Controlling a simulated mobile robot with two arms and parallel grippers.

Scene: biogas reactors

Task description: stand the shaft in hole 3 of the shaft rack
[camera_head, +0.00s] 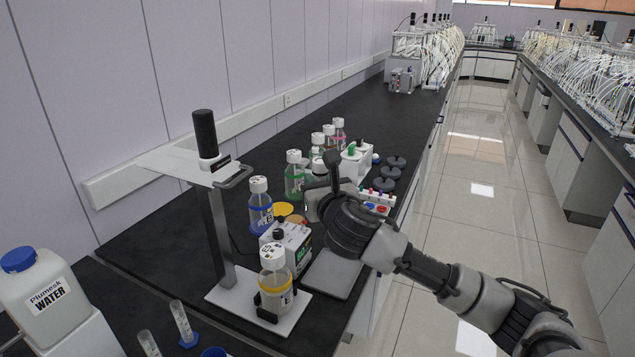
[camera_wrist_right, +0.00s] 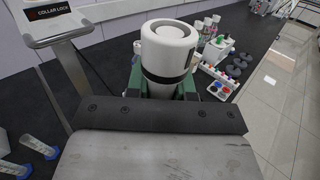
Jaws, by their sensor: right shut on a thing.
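My right gripper (camera_head: 318,203) is above the bench, past the near bottle stand, partly hidden by its own wrist. In the right wrist view its green fingers (camera_wrist_right: 160,82) are shut on a pale grey cylinder with a dark band and a round recessed end (camera_wrist_right: 168,50), apparently the shaft seen end on. Its lower part is hidden. A white rack (camera_head: 352,168) with a green-topped piece stands beyond the gripper and may be the shaft rack; it also seems to show in the wrist view (camera_wrist_right: 218,50). I cannot read any hole numbers. My left gripper is not in view.
A tall stand (camera_head: 217,235) with a black-handled top and a bottle with yellow liquid (camera_head: 275,283) are near. Bottles with blue (camera_head: 260,210) and green (camera_head: 294,180) liquid line the wall side. Dark discs (camera_head: 391,172) and coloured caps (camera_head: 376,208) lie along the aisle edge.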

